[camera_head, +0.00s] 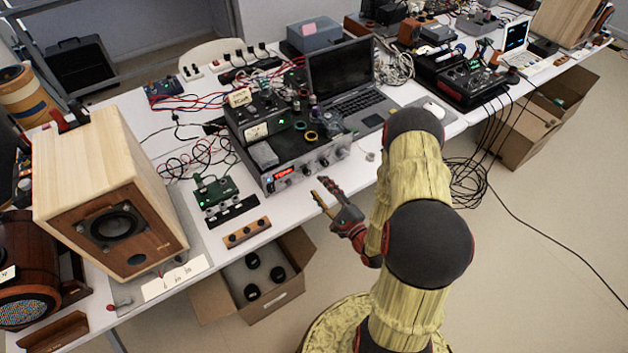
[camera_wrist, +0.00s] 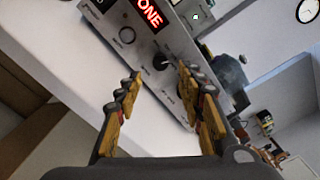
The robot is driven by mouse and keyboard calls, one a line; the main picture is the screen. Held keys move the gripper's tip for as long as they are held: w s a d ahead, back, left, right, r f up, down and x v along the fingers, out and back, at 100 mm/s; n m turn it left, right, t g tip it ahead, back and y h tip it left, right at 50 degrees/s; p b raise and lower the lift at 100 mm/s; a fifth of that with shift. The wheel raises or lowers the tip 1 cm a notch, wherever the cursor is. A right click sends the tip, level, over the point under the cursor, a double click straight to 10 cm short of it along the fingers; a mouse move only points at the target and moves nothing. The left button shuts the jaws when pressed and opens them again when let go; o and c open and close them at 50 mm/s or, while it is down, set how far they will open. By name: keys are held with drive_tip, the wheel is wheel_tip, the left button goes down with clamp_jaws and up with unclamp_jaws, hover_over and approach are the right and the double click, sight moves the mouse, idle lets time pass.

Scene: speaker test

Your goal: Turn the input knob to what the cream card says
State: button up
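A grey amplifier (camera_head: 290,165) stands on the white bench, its front panel carrying a red lit display (camera_head: 284,173) and a row of knobs. In the wrist view the display (camera_wrist: 149,13) shows letters ending in "ONE"; its start is cut off. I cannot read which knob is the input knob. My gripper (camera_head: 321,188) is open and empty, in front of the panel and apart from it; its fingers also show in the wrist view (camera_wrist: 158,75). A cream card (camera_head: 240,97) sits on top of the equipment; its writing is too small to read.
A wooden speaker (camera_head: 110,200) stands at left, with another pale card (camera_head: 175,278) in front of it. A green circuit board (camera_head: 216,190) and wooden strip (camera_head: 246,232) lie left of the gripper. A laptop (camera_head: 345,80) is behind. A cardboard box (camera_head: 215,300) is on the floor.

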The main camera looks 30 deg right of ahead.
drive_tip(key=shift+s+d, duration=0.1)
drive_tip(key=shift+s, duration=2.7)
drive_tip(key=shift+w, duration=0.1)
